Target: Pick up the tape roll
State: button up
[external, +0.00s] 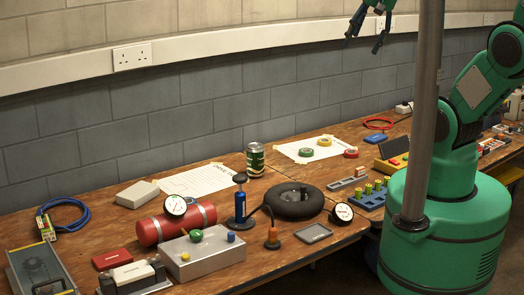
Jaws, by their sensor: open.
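I cannot tell which one the task names. My gripper (362,45) is at the top of the external view, open and empty. It is high above the bench, well clear of the rolls. Its upper part is cut off by the picture edge.
A can (255,160) stands left of the sheet. In front are a black tyre-like ring (294,211), a blue pump (239,205), a red cylinder (163,228) and a grey box (201,261). A blue tray (369,202) with several pegs is right of the middle. A grey post stands before my arm.

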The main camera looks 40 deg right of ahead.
jog(key=w+d+f+m+g, duration=0.1)
jog(key=w+d+f, duration=0.2)
jog(key=w+d, duration=0.45)
jog(key=w+d+f+m+g, duration=0.1)
jog(key=w+d+f, duration=0.3)
jog(key=w, duration=0.7)
jog(key=w+d+f+m+g, duration=0.1)
jog(key=w+d+f, duration=0.2)
jog(key=w+d, duration=0.45)
jog(key=w+d+f, duration=0.3)
jog(key=d+f, duration=0.3)
jog(key=f, duration=0.4)
jog(key=w+d+f+m+g, duration=0.1)
jog(key=w+d+f, duration=0.3)
jog(key=d+f, duration=0.3)
jog(key=w+d+f+m+g, duration=0.1)
jog(key=w+d+f, duration=0.3)
jog(key=f, duration=0.9)
jog(key=shift+d+f, duration=0.25)
jog(key=shift+d, duration=0.95)
notch_tip(320, 180, down, 8)
jog(key=shift+f+b, duration=0.25)
jog(key=shift+b, duration=0.35)
